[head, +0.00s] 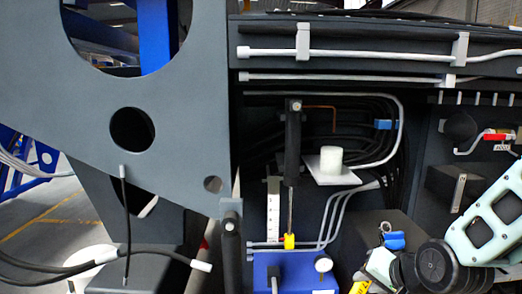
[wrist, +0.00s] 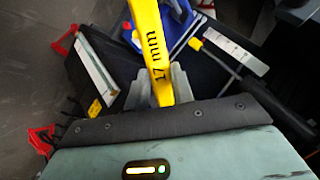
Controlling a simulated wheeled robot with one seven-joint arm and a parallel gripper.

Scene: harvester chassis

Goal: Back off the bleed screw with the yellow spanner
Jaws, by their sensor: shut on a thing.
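The yellow spanner (wrist: 152,40), marked 17 mm, is held in my gripper (wrist: 160,88). Its shaft runs up from the fingers and its far end is cut off by the top of the wrist view. In the head view a short yellow piece of the spanner (head: 361,287) shows at the bottom edge, below my pale green wrist. A blue block (head: 295,284) with a white round cap stands at the bottom centre, left of my wrist. The blue block also shows behind the spanner in the wrist view (wrist: 180,22). I cannot make out the bleed screw with certainty.
A black-handled rod (head: 293,150) stands upright above the blue block, with a yellow collar (head: 289,241) at its foot. Grey pipes (head: 333,215) run close to its right. A large grey side plate (head: 60,100) closes off the left. Dark hoses fill the recess behind.

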